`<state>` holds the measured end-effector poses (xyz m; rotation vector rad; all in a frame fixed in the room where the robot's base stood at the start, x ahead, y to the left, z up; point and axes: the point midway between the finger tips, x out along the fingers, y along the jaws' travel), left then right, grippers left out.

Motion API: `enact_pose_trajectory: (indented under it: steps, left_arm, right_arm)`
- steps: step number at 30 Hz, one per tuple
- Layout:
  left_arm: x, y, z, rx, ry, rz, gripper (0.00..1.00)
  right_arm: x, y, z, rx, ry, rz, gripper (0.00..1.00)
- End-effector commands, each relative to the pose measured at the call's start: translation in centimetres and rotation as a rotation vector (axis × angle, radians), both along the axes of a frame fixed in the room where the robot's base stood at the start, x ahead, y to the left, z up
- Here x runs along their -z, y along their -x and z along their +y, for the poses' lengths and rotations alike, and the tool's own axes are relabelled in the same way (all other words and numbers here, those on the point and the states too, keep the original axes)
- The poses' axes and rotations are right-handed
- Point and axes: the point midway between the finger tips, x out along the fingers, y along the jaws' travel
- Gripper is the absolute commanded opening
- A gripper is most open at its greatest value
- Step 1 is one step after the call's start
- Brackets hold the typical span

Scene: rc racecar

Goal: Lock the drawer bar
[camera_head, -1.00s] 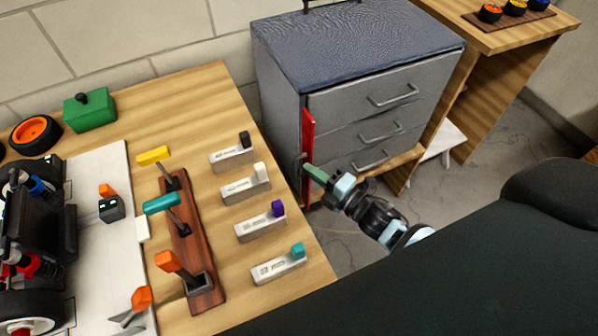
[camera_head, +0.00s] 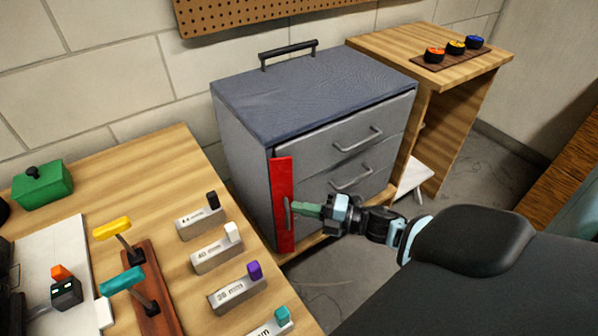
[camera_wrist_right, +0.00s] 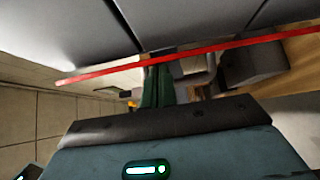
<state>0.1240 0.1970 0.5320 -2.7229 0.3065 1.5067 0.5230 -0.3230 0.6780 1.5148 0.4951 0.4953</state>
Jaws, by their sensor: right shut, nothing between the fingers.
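The grey drawer cabinet (camera_head: 245,150) stands behind the right end of the workbench, with its drawers looking closed. The red bar (camera_head: 283,180) is upright along the left edge of the drawer fronts, with a small grey handle (camera_head: 287,214) on it. My right gripper (camera_head: 298,210) is shut and empty, its green fingertips right beside the bar's handle; contact cannot be told. In the right wrist view the shut fingers (camera_wrist_right: 156,87) reach up to the thin red bar (camera_wrist_right: 225,46), which crosses the picture. My left gripper is not in view.
The workbench (camera_head: 165,165) at left holds labelled blocks (camera_head: 218,255), a wooden rack of tools (camera_head: 150,290) and a green box (camera_head: 42,185). A wooden side table (camera_head: 400,45) with several small wheels stands right of the cabinet. Floor (camera_head: 335,275) is clear in front.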

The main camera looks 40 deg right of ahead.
Motion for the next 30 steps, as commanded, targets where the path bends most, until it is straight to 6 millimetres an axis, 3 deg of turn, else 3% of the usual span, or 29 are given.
enact_pose_trajectory:
  steps: [15,30]
  left_arm:
    - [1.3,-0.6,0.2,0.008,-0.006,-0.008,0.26]
    - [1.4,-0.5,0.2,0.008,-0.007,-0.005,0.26]
  right_arm:
    - [0.1,-2.0,-1.5,0.001,0.002,0.000,0.00]
    - [0.0,-2.4,-1.7,0.001,0.001,0.000,0.00]
